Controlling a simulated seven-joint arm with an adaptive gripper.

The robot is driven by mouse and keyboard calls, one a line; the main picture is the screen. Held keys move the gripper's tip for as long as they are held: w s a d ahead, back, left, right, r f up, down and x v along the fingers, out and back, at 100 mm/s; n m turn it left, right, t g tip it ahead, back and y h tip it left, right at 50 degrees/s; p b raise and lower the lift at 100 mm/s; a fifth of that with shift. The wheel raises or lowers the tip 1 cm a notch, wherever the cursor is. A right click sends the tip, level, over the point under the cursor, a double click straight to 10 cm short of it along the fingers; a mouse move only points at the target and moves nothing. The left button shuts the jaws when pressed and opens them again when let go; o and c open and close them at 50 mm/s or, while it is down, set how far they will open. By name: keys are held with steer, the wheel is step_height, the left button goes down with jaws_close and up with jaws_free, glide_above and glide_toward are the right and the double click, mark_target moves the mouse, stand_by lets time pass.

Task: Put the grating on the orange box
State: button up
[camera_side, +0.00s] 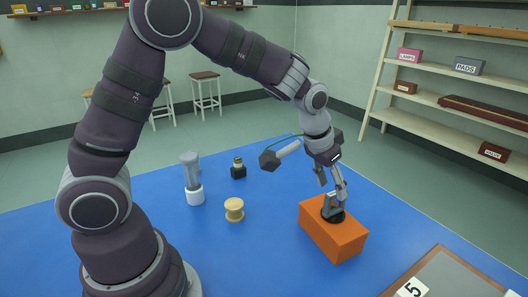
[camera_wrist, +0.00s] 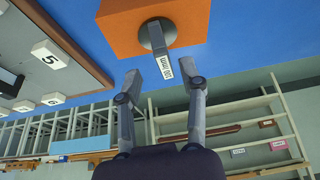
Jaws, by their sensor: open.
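The grating (camera_side: 327,206), a grey upright plate on a round dark base, stands on top of the orange box (camera_side: 335,240). In the wrist view the grating (camera_wrist: 158,38) shows a white label with small print, and the orange box (camera_wrist: 190,20) lies behind it. My gripper (camera_side: 332,186) is just above the box, with its fingers at the grating's upper end. In the wrist view the fingers of my gripper (camera_wrist: 159,72) are spread apart, with the grating's labelled end between or just beyond their tips. I cannot tell whether either finger touches it.
A clear cylinder on a white base (camera_side: 193,180), a yellow spool (camera_side: 234,209) and a small dark lamp-like part (camera_side: 238,169) stand on the blue bench (camera_side: 270,258) left of the box. A grey numbered board (camera_side: 450,279) lies at the front right.

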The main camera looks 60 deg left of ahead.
steer(key=s+a+r, duration=0.1)
steer(key=s+r, duration=0.8)
steer(key=s+a+t, duration=0.1)
steer(key=s, duration=0.7)
steer(key=shift+f, duration=0.3)
